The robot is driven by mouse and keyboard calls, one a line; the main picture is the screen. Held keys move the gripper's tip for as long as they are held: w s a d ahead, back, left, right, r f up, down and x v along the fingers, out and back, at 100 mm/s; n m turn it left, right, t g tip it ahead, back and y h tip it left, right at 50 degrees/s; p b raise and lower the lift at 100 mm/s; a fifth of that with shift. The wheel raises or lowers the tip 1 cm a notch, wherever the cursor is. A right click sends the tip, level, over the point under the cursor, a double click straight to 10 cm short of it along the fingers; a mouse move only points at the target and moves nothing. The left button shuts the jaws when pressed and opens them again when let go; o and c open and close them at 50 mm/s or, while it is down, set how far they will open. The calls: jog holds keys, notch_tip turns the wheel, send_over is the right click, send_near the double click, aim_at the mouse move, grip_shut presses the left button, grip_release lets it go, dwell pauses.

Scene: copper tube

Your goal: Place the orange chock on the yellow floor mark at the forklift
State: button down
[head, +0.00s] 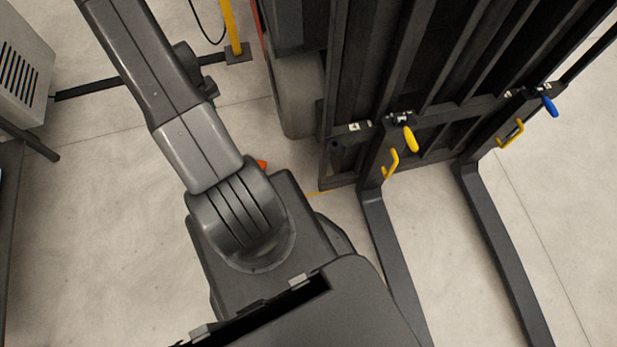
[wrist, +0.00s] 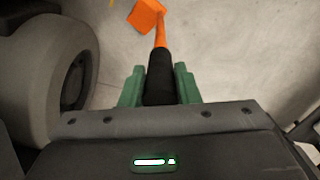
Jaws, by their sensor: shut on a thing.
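The orange chock (wrist: 146,16) shows at the top of the wrist view, on the end of an orange rod with a black grip (wrist: 161,75). My gripper (wrist: 160,82) has its green fingers shut on the black grip, with the chock out ahead of them. I cannot tell whether the chock touches the floor. In the head view only a small orange piece of it (head: 261,164) shows beside my arm, which hides my gripper. A thin strip of the yellow floor mark (head: 319,193) shows by the forklift (head: 345,90); most of it is hidden.
Two forks (head: 385,240) reach along the floor on the right in the head view. A yellow post (head: 231,25) and grey cabinet (head: 25,65) stand at upper left.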

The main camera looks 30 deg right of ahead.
jog(key=d+n+b, duration=0.1)
jog(key=b, duration=0.3)
jog(key=shift+s+r, duration=0.1)
jog(key=shift+r, duration=0.05)
jog(key=shift+s+d+r+n+b, duration=0.35)
jog(key=shift+s+n+b, duration=0.25)
jog(key=shift+b, duration=0.9)
jog(key=shift+s+d+r+n+b, duration=0.3)
jog(key=shift+s+d+n+b, duration=0.3)
jog(key=shift+b, duration=0.9)
jog(key=shift+s+d+r+n+b, duration=0.35)
jog(key=shift+n+b, duration=0.35)
jog(key=shift+b, duration=0.8)
jog(key=shift+s, duration=0.1)
